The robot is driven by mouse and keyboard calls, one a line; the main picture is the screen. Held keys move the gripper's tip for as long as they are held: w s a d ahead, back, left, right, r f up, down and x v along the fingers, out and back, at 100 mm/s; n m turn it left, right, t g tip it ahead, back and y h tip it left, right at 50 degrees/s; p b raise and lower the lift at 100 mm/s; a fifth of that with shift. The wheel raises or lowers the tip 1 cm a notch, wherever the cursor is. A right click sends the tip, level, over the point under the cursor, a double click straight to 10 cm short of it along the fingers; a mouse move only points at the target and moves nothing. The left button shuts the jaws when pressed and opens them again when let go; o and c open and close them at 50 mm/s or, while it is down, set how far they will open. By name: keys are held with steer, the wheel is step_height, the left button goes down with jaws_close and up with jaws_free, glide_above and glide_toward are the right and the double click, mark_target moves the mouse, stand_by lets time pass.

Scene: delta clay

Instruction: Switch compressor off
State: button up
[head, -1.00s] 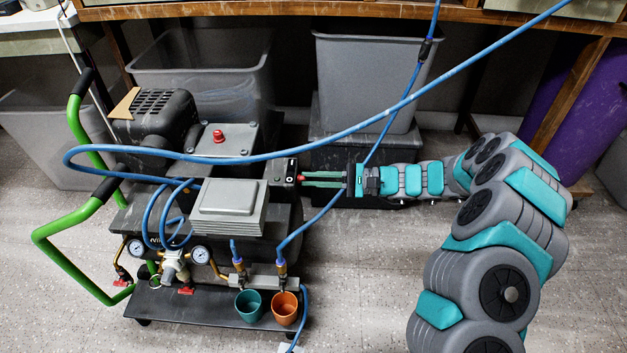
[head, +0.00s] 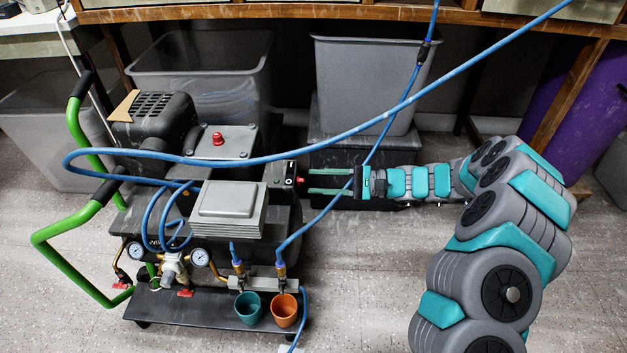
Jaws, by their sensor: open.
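The compressor (head: 270,222) stands on the floor at the left, a dark machine with green handles and two gauges. A dark switch box (head: 280,182) sits on its right side. A small red switch part (head: 300,181) shows on the box's right face; its exact position is too small to tell. My gripper (head: 311,181) reaches in from the right with two green fingers spread apart. It is open and empty, its fingertips just right of the box and the red part, with a small gap visible.
A blue hose (head: 350,133) crosses above the compressor; another blue hose (head: 330,208) passes close to my gripper. A teal cup (head: 249,308) and an orange cup (head: 284,310) sit on the front plate. Grey bins (head: 365,85) stand behind. The floor in front of my arm is clear.

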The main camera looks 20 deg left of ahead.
steer(key=v, duration=0.6)
steer(key=shift+p, duration=0.3)
steer(key=s+d+r+n+g+h+p, duration=0.1)
steer(key=s+r+n+g+h+p, duration=0.35)
steer(key=s+r, duration=1.2)
steer(key=s+d+r+n+t+h+p, duration=0.1)
steer(key=s+d+r+t+h+p, duration=0.1)
steer(key=s+d+h, duration=0.4)
steer(key=s+d+r+n+t+h+p, duration=0.1)
steer(key=s+d+t+h+p, duration=0.4)
steer(key=s+d, duration=0.8)
steer(key=d+r+h, duration=0.1)
steer(key=d+h, duration=0.1)
steer(key=d, duration=0.2)
steer(key=shift+s+d+n, duration=0.25)
steer(key=shift+d+n, duration=0.05)
steer(key=shift+n, duration=0.05)
steer(key=shift+a, duration=0.1)
